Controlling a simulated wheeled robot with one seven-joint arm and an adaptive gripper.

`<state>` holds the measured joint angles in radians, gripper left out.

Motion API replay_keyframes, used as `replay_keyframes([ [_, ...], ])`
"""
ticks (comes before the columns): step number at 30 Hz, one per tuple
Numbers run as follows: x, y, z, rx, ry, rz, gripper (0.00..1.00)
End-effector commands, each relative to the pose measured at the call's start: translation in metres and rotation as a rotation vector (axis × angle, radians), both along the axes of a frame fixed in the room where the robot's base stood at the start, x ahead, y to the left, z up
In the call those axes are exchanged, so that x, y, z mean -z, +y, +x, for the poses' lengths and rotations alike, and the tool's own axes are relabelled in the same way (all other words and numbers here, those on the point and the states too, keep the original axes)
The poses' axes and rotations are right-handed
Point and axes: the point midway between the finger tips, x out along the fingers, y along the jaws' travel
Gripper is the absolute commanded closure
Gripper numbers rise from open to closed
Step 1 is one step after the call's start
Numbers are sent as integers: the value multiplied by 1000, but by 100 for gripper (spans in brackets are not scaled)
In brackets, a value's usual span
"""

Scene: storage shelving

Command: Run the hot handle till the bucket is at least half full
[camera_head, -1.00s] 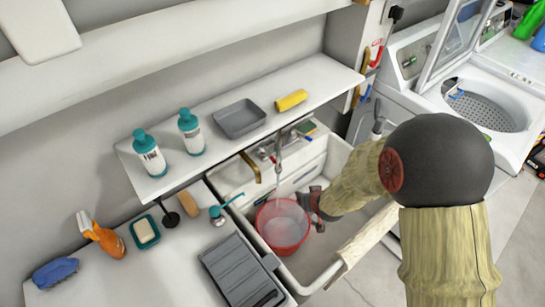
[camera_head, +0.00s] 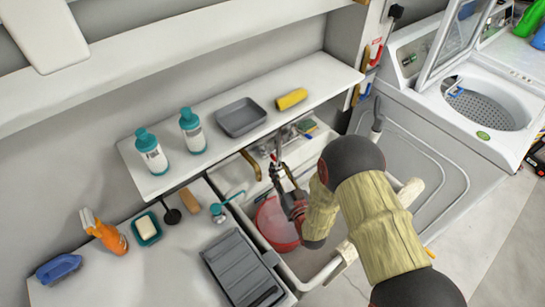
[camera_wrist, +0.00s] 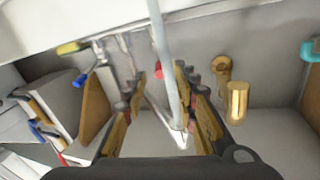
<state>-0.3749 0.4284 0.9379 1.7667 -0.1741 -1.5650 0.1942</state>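The red bucket (camera_head: 270,222) stands upright in the sink, partly hidden by my gripper and arm. How much water it holds I cannot tell. The metal faucet (camera_head: 279,148) rises above the bucket at the sink's back wall. In the wrist view a red handle (camera_wrist: 157,70) shows beyond and between my fingers, and a blue handle (camera_wrist: 84,77) lies to the left. The faucet spout (camera_wrist: 166,55) crosses in front of the red handle. My gripper (camera_wrist: 162,84) is open and points at the faucet; in the head view (camera_head: 278,178) it is above the bucket.
The sink's front rim (camera_head: 325,272) runs under my arm. A shelf (camera_head: 220,160) with two bottles, a grey tray and a yellow item overhangs the back. A brass fixture (camera_wrist: 237,102) sits to the right in the wrist view. The counter (camera_head: 160,270) lies left.

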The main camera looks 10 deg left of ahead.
Motion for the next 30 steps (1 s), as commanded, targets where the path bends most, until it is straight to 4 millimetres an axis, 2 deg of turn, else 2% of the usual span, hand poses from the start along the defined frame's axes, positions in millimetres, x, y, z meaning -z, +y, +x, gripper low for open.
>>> replay_keyframes([
  [9, 2, 26, 40, -1, 0, -1, 71],
  [13, 1, 32, 53, 0, 0, -1, 71],
  [25, 0, 36, 59, 0, 2, -2, 71],
  [30, 0, 36, 59, 0, 2, -2, 81],
])
